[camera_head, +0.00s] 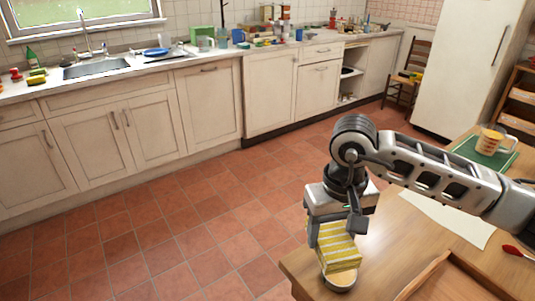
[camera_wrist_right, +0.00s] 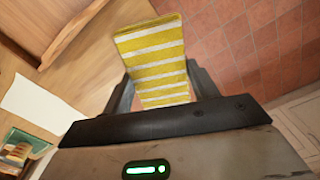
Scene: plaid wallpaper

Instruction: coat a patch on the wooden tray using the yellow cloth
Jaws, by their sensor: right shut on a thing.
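My right gripper (camera_head: 334,232) points down and is shut on the yellow cloth (camera_head: 339,250), a folded piece with white stripes. The cloth also fills the space between the fingers in the right wrist view (camera_wrist_right: 153,50). It hangs over a small round dish (camera_head: 340,281) near the table's left corner; whether it touches the dish I cannot tell. The wooden tray (camera_head: 424,278) is at the bottom right, partly cut off, and the cloth is to its left. Its edge also shows in the wrist view (camera_wrist_right: 72,34). My left gripper is not in view.
A white sheet (camera_head: 452,220) lies on the wooden table (camera_head: 385,247) behind the tray. A red spoon-like thing (camera_head: 517,252) lies at the right. A yellow-orange mug (camera_head: 490,140) stands on a green mat (camera_head: 474,154) farther back. Tiled floor is open left of the table.

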